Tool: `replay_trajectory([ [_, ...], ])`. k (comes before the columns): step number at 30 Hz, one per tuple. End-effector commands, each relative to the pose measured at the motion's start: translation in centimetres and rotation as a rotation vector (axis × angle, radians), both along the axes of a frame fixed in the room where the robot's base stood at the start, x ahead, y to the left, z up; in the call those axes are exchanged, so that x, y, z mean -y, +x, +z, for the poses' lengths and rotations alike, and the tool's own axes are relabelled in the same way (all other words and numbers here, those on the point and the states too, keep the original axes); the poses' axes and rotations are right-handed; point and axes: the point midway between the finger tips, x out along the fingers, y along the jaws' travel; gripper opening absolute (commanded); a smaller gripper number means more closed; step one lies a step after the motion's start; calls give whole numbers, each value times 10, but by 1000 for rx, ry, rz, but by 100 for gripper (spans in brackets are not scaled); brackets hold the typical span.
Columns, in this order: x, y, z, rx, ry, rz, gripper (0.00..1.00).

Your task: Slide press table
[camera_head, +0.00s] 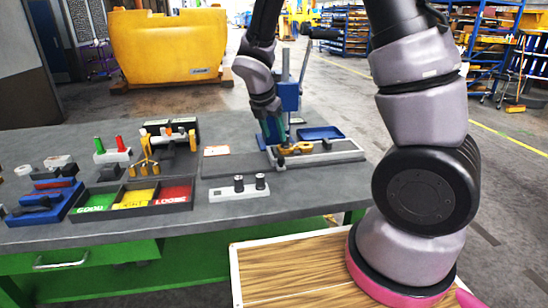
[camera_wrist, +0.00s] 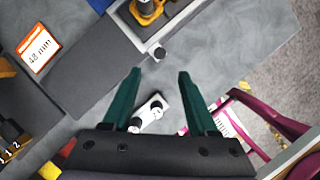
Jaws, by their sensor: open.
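The press (camera_head: 290,95) is a blue frame at the back right of the bench. Its low table (camera_head: 345,156) has a pale edge, and a yellow part (camera_head: 296,149) sits on it. In the wrist view the table's pale edge (camera_wrist: 178,22) and the yellow part (camera_wrist: 146,12) show at the top, with a small dark knob (camera_wrist: 158,54) at its near corner. My gripper (camera_head: 281,143) is beside the press, partly hidden by my arm. In the wrist view my gripper (camera_wrist: 160,73) has its teal fingers apart and nothing between the tips; the knob lies just beyond them.
A dark flat strip (camera_wrist: 98,72) runs left of the table, near a card (camera_wrist: 39,47) reading 48 mm. A white block with two dark pegs (camera_head: 239,190) stands in front. Sorting trays (camera_head: 133,198) and tools lie left. Bare bench (camera_head: 310,185) is at front right.

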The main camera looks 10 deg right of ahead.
Motion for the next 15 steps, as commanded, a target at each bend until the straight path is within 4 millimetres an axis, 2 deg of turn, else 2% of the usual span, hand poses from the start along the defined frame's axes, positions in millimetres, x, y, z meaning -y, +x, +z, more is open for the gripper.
replay_trajectory([
  [5,6,5,-19,-5,-8,7,59],
  [15,23,21,-77,-5,-7,5,59],
])
